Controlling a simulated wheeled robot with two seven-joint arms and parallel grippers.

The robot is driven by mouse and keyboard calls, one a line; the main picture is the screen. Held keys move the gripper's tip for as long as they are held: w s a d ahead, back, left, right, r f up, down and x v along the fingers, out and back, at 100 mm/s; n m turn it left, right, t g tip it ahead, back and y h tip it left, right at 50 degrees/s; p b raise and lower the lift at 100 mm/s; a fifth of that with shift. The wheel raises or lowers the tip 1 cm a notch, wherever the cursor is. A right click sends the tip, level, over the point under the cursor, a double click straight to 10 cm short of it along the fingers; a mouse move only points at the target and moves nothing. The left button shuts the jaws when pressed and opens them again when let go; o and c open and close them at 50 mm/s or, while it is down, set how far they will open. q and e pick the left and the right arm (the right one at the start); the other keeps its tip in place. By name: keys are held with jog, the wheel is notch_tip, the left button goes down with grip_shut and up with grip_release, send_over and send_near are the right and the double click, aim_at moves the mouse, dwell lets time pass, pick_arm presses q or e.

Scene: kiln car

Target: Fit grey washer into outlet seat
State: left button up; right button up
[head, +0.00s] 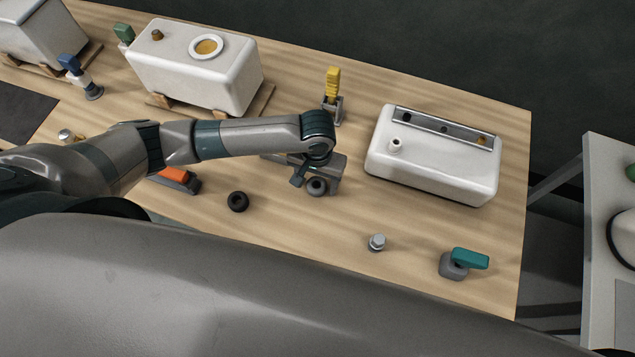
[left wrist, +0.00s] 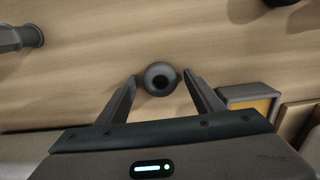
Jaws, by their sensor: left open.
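The grey washer (head: 316,187) is a small dark grey ring on the wooden table, just below my left gripper in the head view. In the left wrist view the washer (left wrist: 160,78) lies between the two fingertips, with a gap on either side. My left gripper (left wrist: 160,76) is open and empty, pointing down at the washer. A white tank (head: 430,165) to the right has a metal strip with several holes and a short white stub (head: 395,145) on top. I cannot tell which opening is the outlet seat. My right gripper is not in view.
A black ring (head: 238,201) lies left of the washer. A hex fitting (head: 377,242) and a teal-handled valve (head: 464,263) stand near the front right. A yellow-handled valve (head: 333,95) stands behind my gripper. Another white tank (head: 190,75) sits at the back on a wooden base.

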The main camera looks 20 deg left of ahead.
aim_at(317, 184)
pick_arm(q)
jog(key=c, duration=1.4)
jog(key=shift+r+p, duration=0.25)
jog(key=shift+p, duration=0.1)
jog(key=shift+r+p, duration=0.25)
jog(key=shift+p, duration=0.05)
jog(key=shift+r+p, duration=0.85)
jog(key=shift+p, duration=0.35)
jog(key=shift+r, duration=0.75)
